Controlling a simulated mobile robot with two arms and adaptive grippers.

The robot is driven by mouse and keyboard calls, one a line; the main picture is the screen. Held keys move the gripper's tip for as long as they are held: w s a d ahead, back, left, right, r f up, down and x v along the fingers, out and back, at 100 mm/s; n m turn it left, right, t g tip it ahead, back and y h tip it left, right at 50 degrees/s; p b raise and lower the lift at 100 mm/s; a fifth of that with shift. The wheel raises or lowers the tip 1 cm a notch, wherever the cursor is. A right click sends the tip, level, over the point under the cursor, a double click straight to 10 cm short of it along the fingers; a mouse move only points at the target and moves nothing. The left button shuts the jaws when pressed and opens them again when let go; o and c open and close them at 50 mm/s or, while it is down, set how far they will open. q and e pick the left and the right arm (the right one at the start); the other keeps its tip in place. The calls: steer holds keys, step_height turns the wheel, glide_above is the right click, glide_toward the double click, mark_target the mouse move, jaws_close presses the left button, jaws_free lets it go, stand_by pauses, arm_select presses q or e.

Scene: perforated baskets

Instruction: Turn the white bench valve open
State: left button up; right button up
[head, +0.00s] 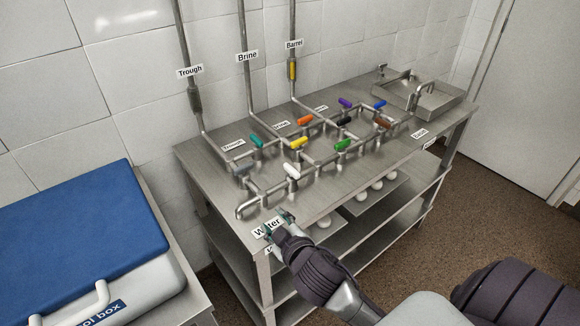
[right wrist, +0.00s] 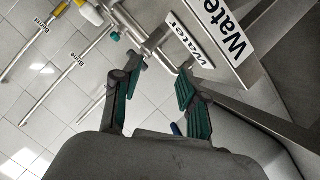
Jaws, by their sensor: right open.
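The white valve handle (head: 291,170) sits on the front pipe of the metal bench, near its front left corner. In the right wrist view a white handle (right wrist: 90,12) shows at the top left, beside a yellow one. My right gripper (head: 279,220) is at the bench's front edge by the Water label (head: 267,228), in front of and below the white handle and apart from it. Its green-padded fingers (right wrist: 158,88) are spread with nothing between them. My left gripper is not in view.
Close to the white handle are a grey handle (head: 241,169), a yellow handle (head: 298,142) and a green handle (head: 342,145). Pipes run along the bench top (head: 225,190) and up the wall. A sink (head: 440,100) is at the far right. A blue-lidded box (head: 80,225) stands left.

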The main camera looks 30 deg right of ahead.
steer(key=w+a+r+n+t+y, duration=0.3)
steer(key=r+n+y, duration=0.15)
steer(key=r, duration=0.35)
steer(key=w+a+r+n+t+y, duration=0.3)
steer(key=w+r+n+t, duration=0.15)
steer(key=r, duration=0.45)
steer(key=a+r+n+g+y, duration=0.2)
steer(key=a+r+n+y, duration=0.1)
steer(key=n+y, duration=0.3)
steer(key=n+g+h, duration=1.1)
steer(key=n+g, duration=0.4)
steer(key=n, duration=0.1)
glide_toward(292, 168)
steer(key=shift+n, duration=0.3)
steer(key=p+x, duration=0.3)
steer(key=x, duration=0.6)
steer(key=shift+p, duration=0.3)
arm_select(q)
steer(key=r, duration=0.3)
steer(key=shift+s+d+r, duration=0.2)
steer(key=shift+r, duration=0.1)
arm_select(e)
steer(key=shift+t, duration=0.25)
